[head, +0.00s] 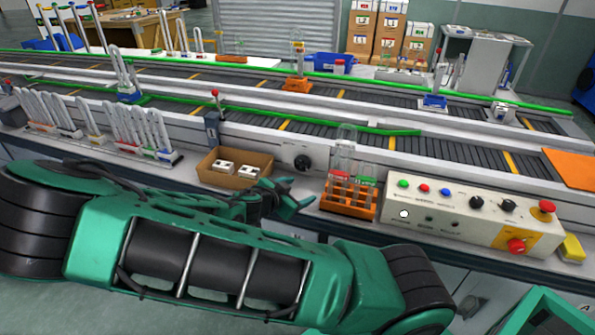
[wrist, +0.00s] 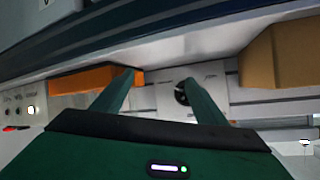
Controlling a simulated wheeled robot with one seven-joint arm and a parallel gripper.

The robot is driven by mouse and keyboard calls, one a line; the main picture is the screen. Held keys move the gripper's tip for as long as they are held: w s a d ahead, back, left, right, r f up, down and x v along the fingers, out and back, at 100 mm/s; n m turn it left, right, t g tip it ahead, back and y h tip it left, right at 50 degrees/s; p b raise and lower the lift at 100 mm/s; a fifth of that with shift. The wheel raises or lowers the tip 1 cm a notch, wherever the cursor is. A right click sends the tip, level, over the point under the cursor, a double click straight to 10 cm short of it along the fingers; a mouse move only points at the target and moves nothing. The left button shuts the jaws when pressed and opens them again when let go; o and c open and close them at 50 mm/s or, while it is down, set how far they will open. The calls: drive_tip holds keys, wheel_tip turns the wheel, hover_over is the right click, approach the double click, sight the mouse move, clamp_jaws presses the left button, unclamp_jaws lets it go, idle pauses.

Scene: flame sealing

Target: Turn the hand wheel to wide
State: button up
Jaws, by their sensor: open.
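The hand wheel (head: 302,162) is a small black round knob on a pale plate at the front of the conveyor, between the cardboard box and the orange rack. In the wrist view the wheel (wrist: 180,94) shows beside the right finger, which partly covers it. My gripper (head: 298,194) is open and empty, in front of and below the wheel in the head view. In the wrist view my gripper (wrist: 158,80) has its two green fingers spread apart. The fingers look apart from the wheel, but the exact gap cannot be told. The wheel's setting is too small to read.
A cardboard box (head: 232,179) with white parts stands left of the wheel. An orange rack (head: 349,209) with tubes stands right of it, then a control panel (head: 468,223) with buttons and knobs. The conveyor (head: 380,110) runs behind.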

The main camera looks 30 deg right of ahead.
sight(301, 166)
drive_tip(key=shift+w+a+n+t+h, duration=0.1)
drive_tip(key=shift+a+n+t+h, duration=0.2)
drive_tip(key=shift+n+t+h, duration=0.5)
drive_tip(key=shift+w+a+r+n+t, duration=0.15)
drive_tip(key=shift+a+r+n+t, duration=0.1)
drive_tip(key=shift+n+t, duration=0.25)
drive_tip(key=shift+w+a+r+n+t, duration=0.1)
drive_tip(key=shift+a+n+t, duration=0.2)
drive_tip(key=shift+t, duration=0.4)
drive_tip(key=n+t, duration=0.2)
drive_tip(key=n, duration=0.1)
drive_tip(key=shift+s+a+r+t+h, duration=0.15)
drive_tip(key=shift+a+r+t+h, duration=0.15)
drive_tip(key=shift+r+t, duration=0.1)
drive_tip(key=x, duration=1)
drive_tip(key=shift+w+d, duration=0.2)
drive_tip(key=shift+w, duration=0.1)
drive_tip(key=shift+c, duration=0.6)
drive_tip(key=c, duration=0.9)
drive_tip(key=shift+a+f, duration=0.1)
drive_tip(key=shift+a, duration=0.15)
drive_tip(key=shift+d+n, duration=0.2)
drive_tip(key=shift+n, duration=0.1)
